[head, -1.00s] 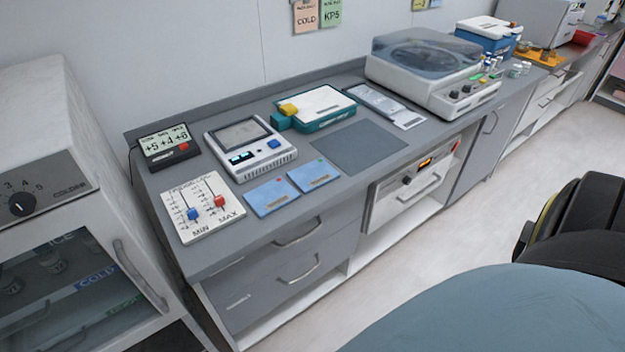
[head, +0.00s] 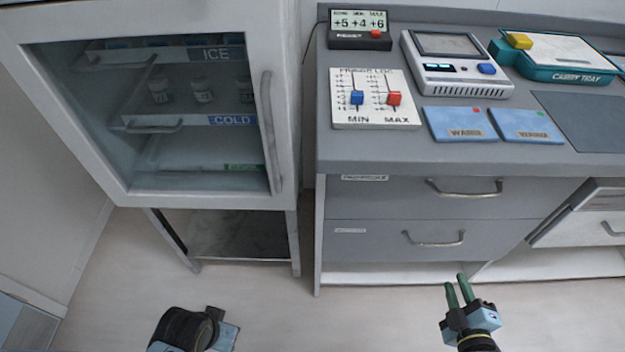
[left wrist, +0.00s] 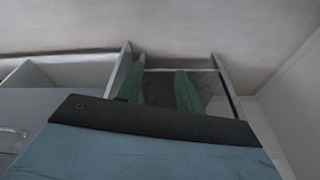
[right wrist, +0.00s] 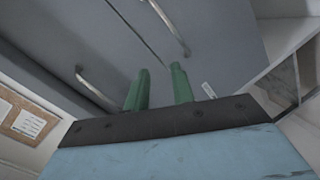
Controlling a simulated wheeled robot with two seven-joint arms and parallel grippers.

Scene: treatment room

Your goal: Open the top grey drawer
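The top grey drawer (head: 390,205) is shut in the cabinet under the worktop, with a curved metal handle (head: 465,190) on its right part. A second grey drawer (head: 375,240) with a similar handle (head: 434,241) is shut below it. My right gripper (head: 454,281) shows below the drawers in the head view, its green fingers a little apart and empty. The right wrist view shows the grey fronts and two handles beyond these fingers (right wrist: 160,70), apart from them. My left gripper (left wrist: 157,76) is open and empty; its fingers are not visible in the head view.
A glass-fronted cooler (head: 190,120) on a stand is left of the drawers. The worktop (head: 480,160) holds a slider panel (head: 372,115), blue packs (head: 460,125) and devices. White open shelving (head: 535,262) is at right. The floor in front is clear.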

